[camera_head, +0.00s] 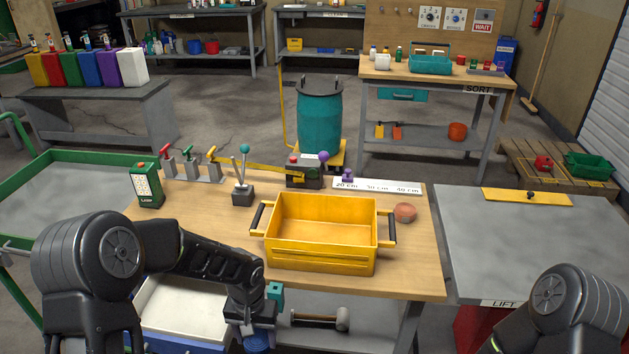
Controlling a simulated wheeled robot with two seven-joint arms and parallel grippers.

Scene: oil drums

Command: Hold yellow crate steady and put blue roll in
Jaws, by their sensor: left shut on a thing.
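The yellow crate (318,257) stands upright on the wooden workbench, near its front edge. It is empty, with a dark handle at each end. My left gripper (256,328) points down in front of the bench, left of and below the crate and apart from it. It is shut on the blue roll (257,343), which shows only in part under the jaws. My right arm shows at the lower right, but its gripper is out of view. No gripper touches the crate.
A reddish round thing (405,212) lies right of the crate. A white-lined tray (185,312) and a mallet (322,320) are lower down.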

